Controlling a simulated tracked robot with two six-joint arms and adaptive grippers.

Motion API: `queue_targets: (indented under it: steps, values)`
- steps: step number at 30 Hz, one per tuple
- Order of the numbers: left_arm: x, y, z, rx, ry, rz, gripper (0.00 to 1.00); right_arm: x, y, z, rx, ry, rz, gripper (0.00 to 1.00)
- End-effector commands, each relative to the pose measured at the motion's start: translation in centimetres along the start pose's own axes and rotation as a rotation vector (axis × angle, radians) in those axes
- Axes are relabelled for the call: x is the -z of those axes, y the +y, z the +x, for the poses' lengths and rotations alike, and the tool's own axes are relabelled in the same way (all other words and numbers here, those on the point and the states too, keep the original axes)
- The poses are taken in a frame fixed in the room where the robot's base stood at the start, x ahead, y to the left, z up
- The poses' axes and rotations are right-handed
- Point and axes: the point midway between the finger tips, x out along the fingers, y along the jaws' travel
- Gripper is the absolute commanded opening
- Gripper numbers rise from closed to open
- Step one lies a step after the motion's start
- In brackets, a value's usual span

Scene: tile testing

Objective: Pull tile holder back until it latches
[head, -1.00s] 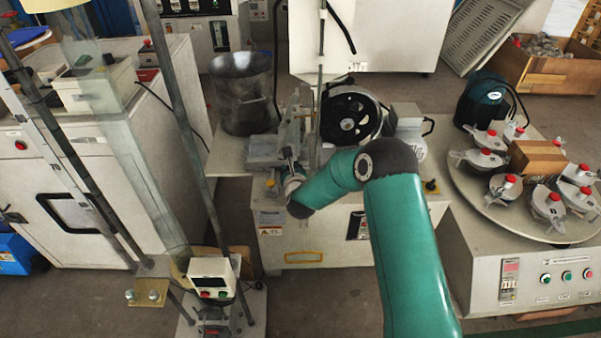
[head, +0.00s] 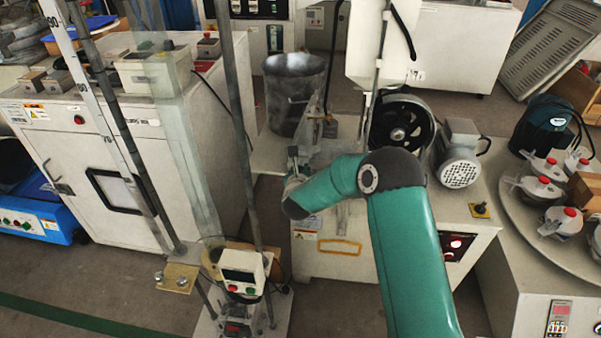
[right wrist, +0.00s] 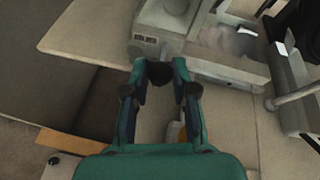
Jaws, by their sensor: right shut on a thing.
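My right arm reaches over the cutting machine with the dark wheel (head: 397,122). My right gripper (right wrist: 160,64) is shut on a dark round knob (right wrist: 159,74) in the right wrist view, one finger on each side. The knob is next to a pale grey metal assembly (right wrist: 155,22), which seems to be part of the tile holder; how they join is unclear. In the head view my arm hides most of the holder, and the fingers and knob cannot be made out clearly. Whether the holder is latched cannot be told. My left gripper is not in view.
A dark metal bucket (head: 292,92) stands left of the wheel, and a grey motor (head: 460,150) to its right. A round table with several red-capped jars (head: 540,188) is at the right. A tall stand with a control box (head: 242,270) is at the front left.

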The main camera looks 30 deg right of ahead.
Motion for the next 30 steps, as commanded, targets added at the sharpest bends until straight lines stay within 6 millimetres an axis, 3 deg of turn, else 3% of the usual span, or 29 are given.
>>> queue_targets:
  steps: [5,6,10,22,30]
  values:
    - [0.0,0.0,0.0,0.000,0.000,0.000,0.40,0.1,0.1,-0.1,-0.003,0.002,0.000,0.00]
    - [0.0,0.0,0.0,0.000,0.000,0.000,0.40,0.1,0.1,-0.1,-0.003,0.003,0.000,0.33]
    - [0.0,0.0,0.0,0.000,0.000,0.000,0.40,0.1,0.0,-0.1,-0.001,0.003,0.000,0.52]
    - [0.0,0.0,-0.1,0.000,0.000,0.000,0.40,0.1,-0.1,-0.6,0.000,0.004,0.001,0.52]
    - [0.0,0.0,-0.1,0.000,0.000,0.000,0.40,0.0,0.0,-4.8,-0.003,0.002,0.000,0.52]
